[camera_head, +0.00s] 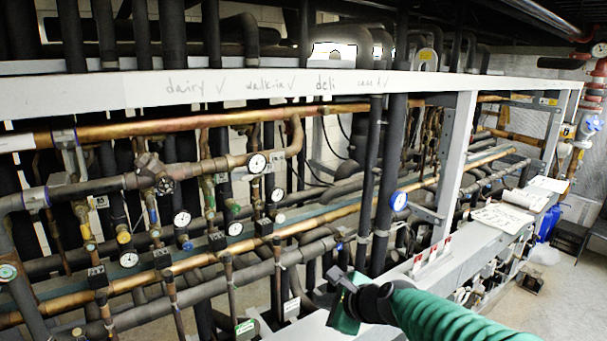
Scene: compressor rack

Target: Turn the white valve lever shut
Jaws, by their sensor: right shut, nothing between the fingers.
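My right gripper (344,299) shows at the bottom centre, dark and partly green, at the end of my green-sleeved arm. It is shut and empty, in front of the lower pipes and the rack's lower beam. My left gripper is not in view. I cannot make out a white valve lever for certain among the crowded pipes. A dark round valve handwheel (164,186) sits on the thick pipe at left, far from my right gripper.
A grey upper beam (230,87) with handwritten labels crosses the rack, and a grey post (456,165) stands right of centre. Papers (502,217) lie on the ledge; the floor at lower right has open room.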

